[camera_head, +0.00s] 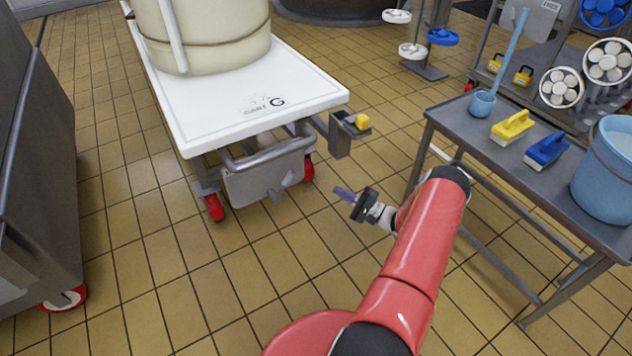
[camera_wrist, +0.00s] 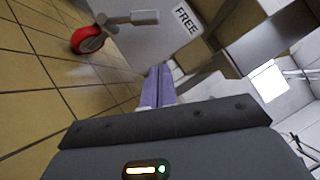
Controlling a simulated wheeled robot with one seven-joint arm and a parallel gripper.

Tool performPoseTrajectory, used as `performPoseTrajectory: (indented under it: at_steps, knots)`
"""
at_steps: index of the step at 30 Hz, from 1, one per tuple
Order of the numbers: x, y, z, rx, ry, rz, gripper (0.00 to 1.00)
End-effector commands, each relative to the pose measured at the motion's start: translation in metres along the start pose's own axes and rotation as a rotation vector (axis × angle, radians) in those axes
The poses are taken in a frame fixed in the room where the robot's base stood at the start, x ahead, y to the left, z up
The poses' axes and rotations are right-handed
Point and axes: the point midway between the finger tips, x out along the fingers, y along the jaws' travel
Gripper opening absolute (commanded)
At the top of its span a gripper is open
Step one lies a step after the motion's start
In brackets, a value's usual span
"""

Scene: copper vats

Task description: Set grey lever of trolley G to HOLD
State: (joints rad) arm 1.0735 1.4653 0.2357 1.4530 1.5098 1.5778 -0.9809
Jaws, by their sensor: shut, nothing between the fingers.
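Trolley G (camera_head: 200,133) has a white top marked with a G and a grey metal panel (camera_head: 252,186) below its near edge. A small grey lever (camera_head: 290,178) shows low on the panel in the head view. In the wrist view, a grey lever (camera_wrist: 130,18) shows at the top, beside a red wheel (camera_wrist: 88,40) and left of a FREE label (camera_wrist: 187,20). I cannot read a HOLD label. My gripper (camera_head: 340,191) is to the right of the panel, apart from it. Its purple fingers (camera_wrist: 160,85) are shut and empty.
A cream vat (camera_head: 205,35) stands on the trolley. A grey bracket with a yellow piece (camera_head: 362,122) juts from its right corner. A grey table (camera_head: 450,115) with brushes and a blue bucket (camera_head: 605,175) stands right. A dark cabinet (camera_head: 40,170) stands left. The tiled floor in front is free.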

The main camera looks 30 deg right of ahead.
Motion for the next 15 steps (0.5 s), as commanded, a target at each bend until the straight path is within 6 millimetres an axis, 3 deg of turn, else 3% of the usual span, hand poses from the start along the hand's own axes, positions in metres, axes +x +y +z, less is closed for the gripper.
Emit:
performPoseTrajectory:
  at_steps: [5,15]
  knots:
    - [0.026,-0.001,0.001,0.0,-0.005,0.001,0.0]
    - [0.098,0.0,0.001,0.001,-0.004,0.001,0.0]
